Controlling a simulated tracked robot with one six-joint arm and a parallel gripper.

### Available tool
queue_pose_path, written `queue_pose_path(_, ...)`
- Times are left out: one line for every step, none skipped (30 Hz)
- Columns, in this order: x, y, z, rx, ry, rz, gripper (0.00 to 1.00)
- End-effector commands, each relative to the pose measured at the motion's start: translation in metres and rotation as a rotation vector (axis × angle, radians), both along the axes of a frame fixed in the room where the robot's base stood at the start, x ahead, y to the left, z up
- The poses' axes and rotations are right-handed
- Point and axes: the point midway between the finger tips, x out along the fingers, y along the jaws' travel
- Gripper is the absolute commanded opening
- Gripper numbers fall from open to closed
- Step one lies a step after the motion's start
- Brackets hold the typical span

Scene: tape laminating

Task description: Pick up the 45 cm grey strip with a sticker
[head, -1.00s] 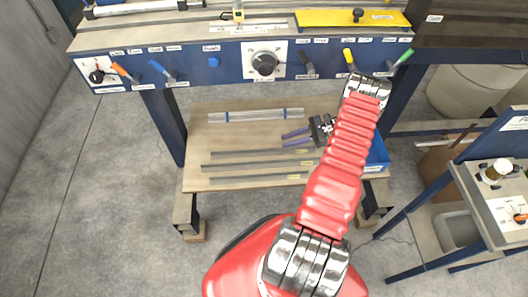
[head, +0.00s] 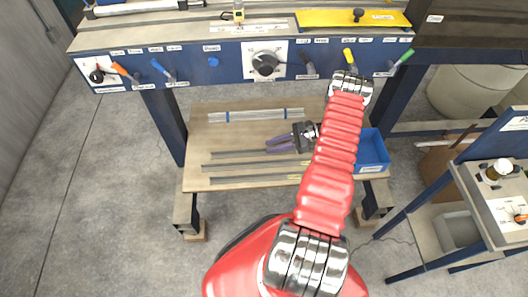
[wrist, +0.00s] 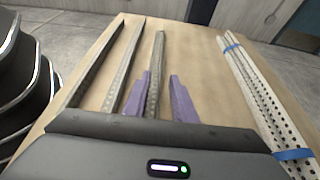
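Several dark grey strips lie side by side on the wooden lower shelf: a back strip (head: 235,154), a middle strip (head: 230,167) and a front strip (head: 235,180). A small yellow sticker (head: 294,177) shows near the right end of the front strip; my arm hides the right ends of the others. My gripper (head: 267,146) is open near the back strip. In the wrist view its purple fingers (wrist: 159,97) are on either side of the back strip (wrist: 156,75), with gaps. I cannot tell how far above the shelf they are.
White perforated strips bound with blue tape (head: 256,115) lie at the back of the shelf (head: 215,128). A blue bin (head: 371,150) stands at the shelf's right, beside my arm. The blue machine front (head: 220,66) with levers overhangs the shelf.

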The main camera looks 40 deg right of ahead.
Motion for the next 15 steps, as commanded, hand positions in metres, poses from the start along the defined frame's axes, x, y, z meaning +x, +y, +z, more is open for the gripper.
queue_pose_path(0.003, 0.006, -0.003, 0.001, 0.000, 0.002, 0.24)
queue_pose_path(0.006, 0.009, -0.004, 0.001, 0.000, 0.001, 0.24)
queue_pose_path(0.008, 0.012, -0.006, 0.000, 0.000, 0.001, 0.24)
queue_pose_path(0.010, 0.015, -0.007, 0.000, 0.000, 0.001, 0.24)
queue_pose_path(0.011, 0.017, -0.008, 0.000, 0.000, 0.001, 0.24)
queue_pose_path(0.012, 0.018, -0.009, 0.000, 0.000, 0.000, 0.24)
queue_pose_path(0.013, 0.019, -0.010, 0.000, 0.000, 0.000, 0.24)
queue_pose_path(0.013, 0.020, -0.010, 0.000, 0.000, -0.001, 0.24)
queue_pose_path(0.013, 0.020, -0.010, 0.000, 0.000, -0.001, 0.24)
queue_pose_path(0.013, 0.020, -0.010, 0.000, 0.000, -0.001, 0.24)
queue_pose_path(0.013, 0.020, -0.010, 0.000, 0.000, -0.001, 0.24)
queue_pose_path(0.013, 0.019, -0.010, 0.000, 0.000, -0.001, 0.24)
queue_pose_path(0.013, 0.019, -0.010, 0.000, 0.000, -0.001, 0.24)
queue_pose_path(0.013, 0.019, -0.010, 0.000, 0.000, -0.001, 0.24)
queue_pose_path(0.013, 0.019, -0.010, 0.000, 0.000, -0.001, 0.24)
